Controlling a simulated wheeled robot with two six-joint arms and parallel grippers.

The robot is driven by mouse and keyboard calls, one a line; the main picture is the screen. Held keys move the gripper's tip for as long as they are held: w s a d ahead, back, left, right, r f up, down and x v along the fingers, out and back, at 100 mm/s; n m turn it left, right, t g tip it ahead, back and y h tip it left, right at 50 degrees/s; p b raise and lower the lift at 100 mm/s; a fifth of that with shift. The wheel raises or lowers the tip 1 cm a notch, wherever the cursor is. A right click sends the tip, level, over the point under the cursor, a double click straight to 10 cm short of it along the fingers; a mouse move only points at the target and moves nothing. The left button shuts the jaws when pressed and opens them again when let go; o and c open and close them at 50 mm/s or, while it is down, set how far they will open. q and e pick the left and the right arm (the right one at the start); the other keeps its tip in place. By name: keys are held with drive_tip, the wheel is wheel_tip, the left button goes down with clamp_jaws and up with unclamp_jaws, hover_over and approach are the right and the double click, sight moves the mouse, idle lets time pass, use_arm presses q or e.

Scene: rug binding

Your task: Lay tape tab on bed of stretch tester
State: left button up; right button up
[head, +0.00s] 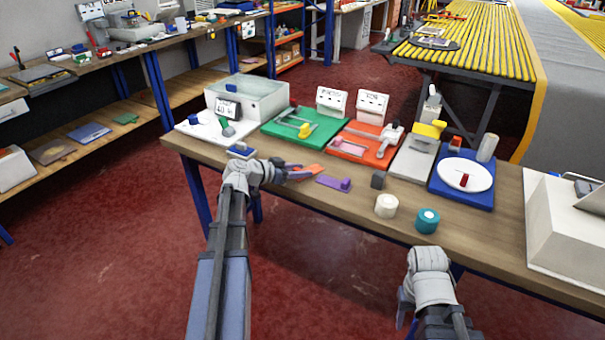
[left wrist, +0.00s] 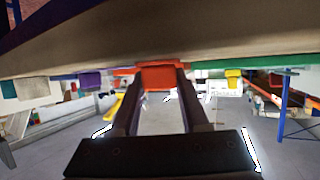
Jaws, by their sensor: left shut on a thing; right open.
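My left gripper (head: 289,171) is at the table's front edge, shut on an orange tab (head: 308,173). The orange tab also shows between the fingertips in the left wrist view (left wrist: 158,77). A purple tab (head: 328,181) with a raised block lies just to its right on the table. A green device (head: 280,138) with a yellow handle and a red device (head: 352,152) with a grey slide stand behind, each with a sign. I cannot read which is the stretch tester. My right gripper (head: 407,318) is open and empty, low in front of the table.
A blue tab (head: 241,151) lies at the left front. A blue base with a white disc (head: 465,174) is further right.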

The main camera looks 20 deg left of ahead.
sight(299, 169)
use_arm(q)
clamp_jaws()
wheel_tip(299, 169, up, 15)
drive_tip(key=p, duration=1.5)
